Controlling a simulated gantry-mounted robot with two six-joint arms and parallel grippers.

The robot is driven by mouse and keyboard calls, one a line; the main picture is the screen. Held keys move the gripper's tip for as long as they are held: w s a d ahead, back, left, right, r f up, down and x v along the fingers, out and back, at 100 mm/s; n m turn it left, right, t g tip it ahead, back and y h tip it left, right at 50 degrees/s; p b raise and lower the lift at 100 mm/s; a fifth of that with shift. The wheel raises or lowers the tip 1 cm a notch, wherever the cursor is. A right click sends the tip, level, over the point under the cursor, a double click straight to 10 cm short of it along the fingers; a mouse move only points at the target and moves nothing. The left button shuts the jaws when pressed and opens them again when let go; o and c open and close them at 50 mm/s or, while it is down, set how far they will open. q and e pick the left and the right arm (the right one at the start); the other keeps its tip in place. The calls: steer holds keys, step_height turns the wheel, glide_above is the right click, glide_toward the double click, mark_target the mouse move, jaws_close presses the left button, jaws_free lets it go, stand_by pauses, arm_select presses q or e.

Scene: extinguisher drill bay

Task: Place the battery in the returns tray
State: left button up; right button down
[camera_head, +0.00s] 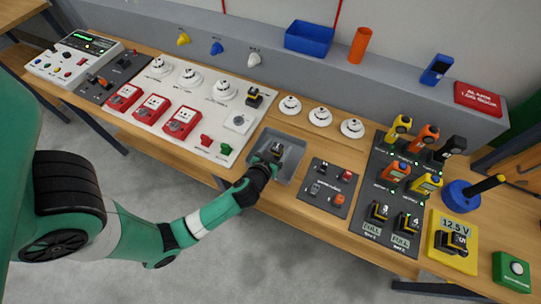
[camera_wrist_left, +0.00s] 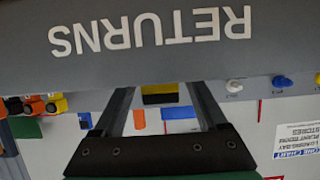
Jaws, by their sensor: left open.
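The returns tray (camera_head: 297,142) is a shallow grey bin at the middle of the bench. Its grey wall with the word RETURNS (camera_wrist_left: 150,35) fills the top of the left wrist view, upside down. A black battery (camera_head: 277,149) with a little yellow is in the tray, at my left gripper's tip. In the left wrist view, the black and yellow battery (camera_wrist_left: 165,94) shows between the two fingers, partly hidden by the grey wall. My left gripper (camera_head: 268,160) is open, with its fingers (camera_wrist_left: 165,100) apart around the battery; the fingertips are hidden. My right gripper is not in view.
A small dark panel (camera_head: 328,187) lies right of the tray. Further right, a dark board (camera_head: 385,160) holds tools and batteries, beside a yellow tester (camera_head: 440,262). A white panel (camera_head: 205,107) with detectors and red boxes lies left. Bare wood shows around the tray.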

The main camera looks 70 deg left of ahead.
arm_select(q)
steer(key=p+v, duration=0.1)
steer(key=v, duration=0.8)
steer(key=shift+s+d+r, duration=0.15)
steer(key=shift+s+d, duration=0.05)
steer(key=shift+s, duration=0.05)
